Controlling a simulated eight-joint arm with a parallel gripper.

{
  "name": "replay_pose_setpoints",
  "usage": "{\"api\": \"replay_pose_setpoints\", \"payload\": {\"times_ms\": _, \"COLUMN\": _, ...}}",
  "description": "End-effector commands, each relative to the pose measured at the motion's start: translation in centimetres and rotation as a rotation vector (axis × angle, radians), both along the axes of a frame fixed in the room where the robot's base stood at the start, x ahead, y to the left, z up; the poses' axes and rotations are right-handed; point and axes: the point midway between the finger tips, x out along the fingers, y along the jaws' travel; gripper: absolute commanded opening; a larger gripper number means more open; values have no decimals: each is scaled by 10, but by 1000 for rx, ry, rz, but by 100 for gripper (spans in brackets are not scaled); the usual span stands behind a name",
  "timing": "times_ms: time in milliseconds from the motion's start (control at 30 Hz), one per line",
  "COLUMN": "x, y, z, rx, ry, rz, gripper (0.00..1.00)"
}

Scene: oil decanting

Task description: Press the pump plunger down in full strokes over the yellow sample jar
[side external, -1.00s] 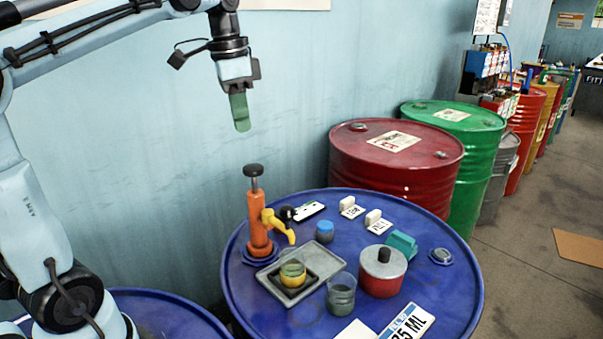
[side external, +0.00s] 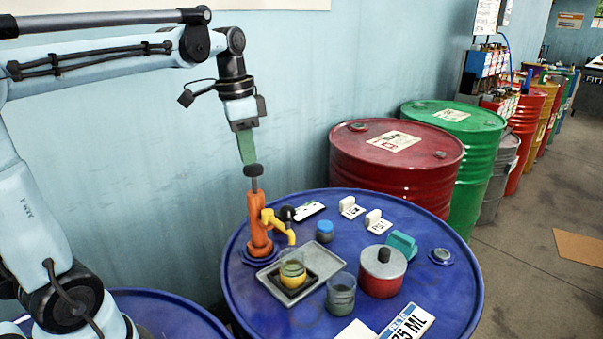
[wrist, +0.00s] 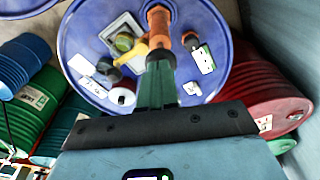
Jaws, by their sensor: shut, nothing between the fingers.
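The orange pump (side external: 257,222) stands upright on the blue drum top. Its black plunger knob (side external: 253,170) is up, with the grey rod showing below it. In the wrist view, my fingers (wrist: 159,72) overlap the knob, and the orange pump (wrist: 158,22) shows beyond.
The wall is behind. A red drum (side external: 390,170) stands at the back right.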

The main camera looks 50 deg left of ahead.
Motion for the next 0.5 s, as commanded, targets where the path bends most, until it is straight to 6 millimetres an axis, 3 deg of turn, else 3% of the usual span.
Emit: {"api": "replay_pose_setpoints", "payload": {"times_ms": 500, "x": 0, "y": 0, "z": -7, "rx": 0, "ry": 0, "rz": 0, "gripper": 0}}
